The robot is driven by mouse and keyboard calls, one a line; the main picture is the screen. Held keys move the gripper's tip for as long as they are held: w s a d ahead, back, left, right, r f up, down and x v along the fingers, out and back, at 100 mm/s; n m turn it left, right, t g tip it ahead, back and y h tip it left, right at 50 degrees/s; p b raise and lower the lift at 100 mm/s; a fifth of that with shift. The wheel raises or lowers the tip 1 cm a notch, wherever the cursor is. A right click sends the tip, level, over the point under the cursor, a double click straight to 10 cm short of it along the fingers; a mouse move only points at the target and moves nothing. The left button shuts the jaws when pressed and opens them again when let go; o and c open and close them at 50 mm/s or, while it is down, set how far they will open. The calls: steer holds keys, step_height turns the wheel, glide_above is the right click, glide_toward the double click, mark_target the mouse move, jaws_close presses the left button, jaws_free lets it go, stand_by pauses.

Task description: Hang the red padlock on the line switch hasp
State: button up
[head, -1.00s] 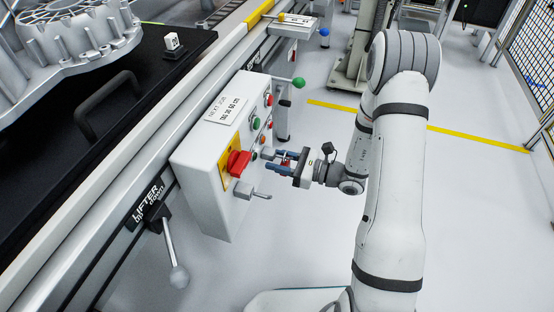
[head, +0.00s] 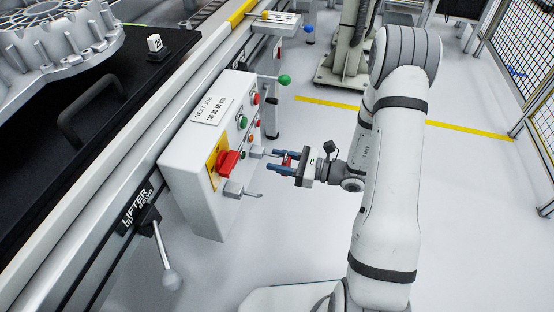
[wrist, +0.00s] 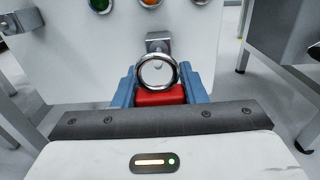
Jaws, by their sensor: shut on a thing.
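My gripper (head: 274,160) is shut on the red padlock (head: 288,160), just off the front of the control box. In the wrist view, the padlock's red body (wrist: 160,96) sits between the blue fingers, with its silver shackle ring (wrist: 146,84) standing up. A metal hasp (wrist: 158,44) on the box face shows just beyond and above the ring. Whether ring and hasp touch cannot be told. In the head view, one metal hasp (head: 257,153) points toward my fingertips. Another (head: 238,190) sits lower, below the red rotary switch (head: 228,161) on its yellow plate.
The white control box (head: 195,170) carries several coloured buttons and a label. A green-knobbed lever (head: 284,79) sticks out above my gripper. A lifter lever (head: 165,255) hangs at lower left. The floor right of the box is open up to my arm.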

mark_target(290, 162)
steer(key=shift+r+p+v, duration=0.2)
steer(key=shift+p+v, duration=0.2)
steer(key=shift+v, duration=2.4)
